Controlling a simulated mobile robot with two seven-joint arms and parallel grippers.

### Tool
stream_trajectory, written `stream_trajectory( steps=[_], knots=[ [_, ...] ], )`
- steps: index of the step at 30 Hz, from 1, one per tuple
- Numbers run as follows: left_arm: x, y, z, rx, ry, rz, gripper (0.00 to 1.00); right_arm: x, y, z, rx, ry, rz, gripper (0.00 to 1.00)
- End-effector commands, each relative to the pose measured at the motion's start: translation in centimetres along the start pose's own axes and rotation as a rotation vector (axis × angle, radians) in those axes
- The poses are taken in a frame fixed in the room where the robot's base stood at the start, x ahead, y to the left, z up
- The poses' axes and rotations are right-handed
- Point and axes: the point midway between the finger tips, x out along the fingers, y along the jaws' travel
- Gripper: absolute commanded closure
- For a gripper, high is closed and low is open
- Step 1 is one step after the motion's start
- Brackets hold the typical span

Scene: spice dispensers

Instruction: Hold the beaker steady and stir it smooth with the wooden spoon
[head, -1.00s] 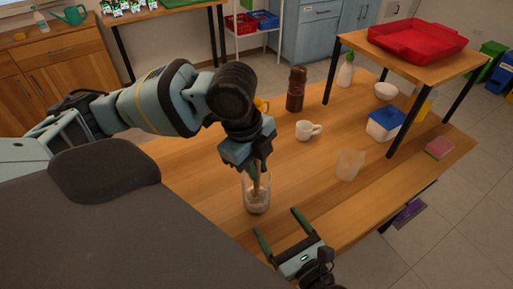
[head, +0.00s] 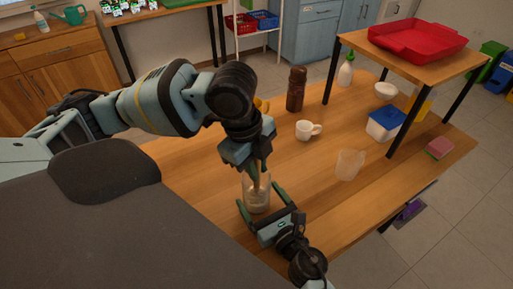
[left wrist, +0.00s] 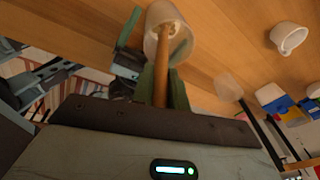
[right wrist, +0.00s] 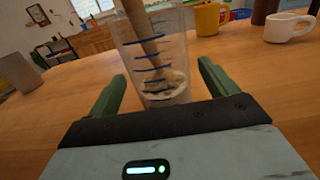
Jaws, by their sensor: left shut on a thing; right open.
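The clear beaker (head: 257,203) stands upright on the wooden table; the right wrist view shows its blue marks and pale, lumpy contents at the bottom (right wrist: 162,86). My left gripper (head: 258,166) is above the beaker, shut on the wooden spoon (left wrist: 164,75). The spoon slants down into the beaker, its lower end in the contents. My right gripper (head: 259,197) is open low at the table, with one finger on each side of the beaker. In the right wrist view gaps show between both fingers (right wrist: 160,82) and the glass.
A white mug (head: 304,130), a brown bottle-like grinder (head: 296,90) and a translucent cup (head: 350,164) stand further right. A yellow mug (right wrist: 210,18) is behind the beaker. A blue-lidded tub (head: 385,124) stands near a raised shelf with a red tray (head: 417,41).

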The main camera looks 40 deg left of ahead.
Motion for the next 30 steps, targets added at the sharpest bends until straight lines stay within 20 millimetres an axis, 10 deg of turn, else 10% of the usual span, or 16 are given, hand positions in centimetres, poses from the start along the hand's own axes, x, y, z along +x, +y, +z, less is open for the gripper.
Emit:
stream_trajectory(
  steps=[15,24,30],
  knots=[
    [-0.01,-0.01,0.0,0.0,0.0,0.0,1.0,1.3,-0.01,0.01,0.0,0.0,0.0,0.15],
    [-0.01,-0.01,0.0,0.0,0.0,0.0,1.0,1.28,-0.01,0.0,0.0,0.0,0.0,0.52],
    [-0.01,-0.01,0.0,0.0,0.0,0.0,1.0,1.27,-0.01,-0.01,0.0,0.0,0.0,0.54]
  ],
)
